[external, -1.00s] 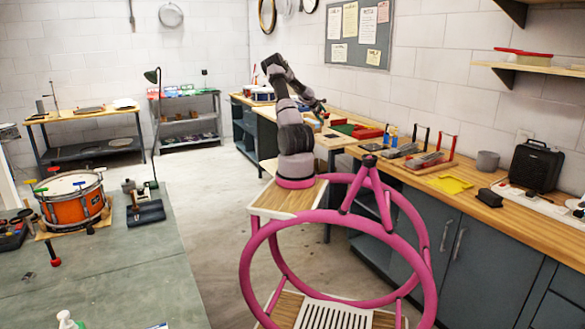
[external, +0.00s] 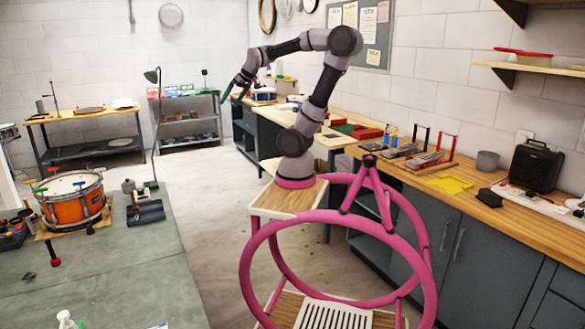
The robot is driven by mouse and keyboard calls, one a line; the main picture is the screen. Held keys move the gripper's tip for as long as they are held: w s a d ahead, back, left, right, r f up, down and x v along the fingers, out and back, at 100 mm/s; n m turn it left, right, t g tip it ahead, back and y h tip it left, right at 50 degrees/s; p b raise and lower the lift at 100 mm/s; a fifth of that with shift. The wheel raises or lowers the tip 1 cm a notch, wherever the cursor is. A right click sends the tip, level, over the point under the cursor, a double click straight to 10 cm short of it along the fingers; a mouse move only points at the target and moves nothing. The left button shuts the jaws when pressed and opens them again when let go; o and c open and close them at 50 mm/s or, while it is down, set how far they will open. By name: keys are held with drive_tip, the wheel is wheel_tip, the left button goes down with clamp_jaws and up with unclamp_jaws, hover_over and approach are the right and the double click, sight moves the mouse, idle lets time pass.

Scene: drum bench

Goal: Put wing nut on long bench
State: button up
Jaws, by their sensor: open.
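I cannot make out a wing nut in this view; it is too small or hidden. A long wood-topped bench (external: 520,228) with dark cabinets runs along the right wall. I cannot tell for certain that it is the one the task names. My gripper (external: 233,96) is raised at the end of my arm, left of the wall bench's far end. It points down and its green-tipped fingers are apart. I see nothing between them.
A green-topped table (external: 110,275) at the left holds an orange drum (external: 74,207) and small tools. A yellow sheet (external: 449,184), a grey cup (external: 487,160) and a black speaker (external: 535,165) sit on the right bench. Open floor lies between.

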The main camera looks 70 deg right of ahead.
drive_tip(key=shift+o, duration=0.5)
drive_tip(key=s+a+f+y, duration=0.1)
drive_tip(key=s+a, duration=0.5)
drive_tip(key=a, duration=0.2)
drive_tip(key=shift+s, duration=0.35)
drive_tip(key=shift+w+d, duration=0.1)
drive_tip(key=shift+d, duration=0.05)
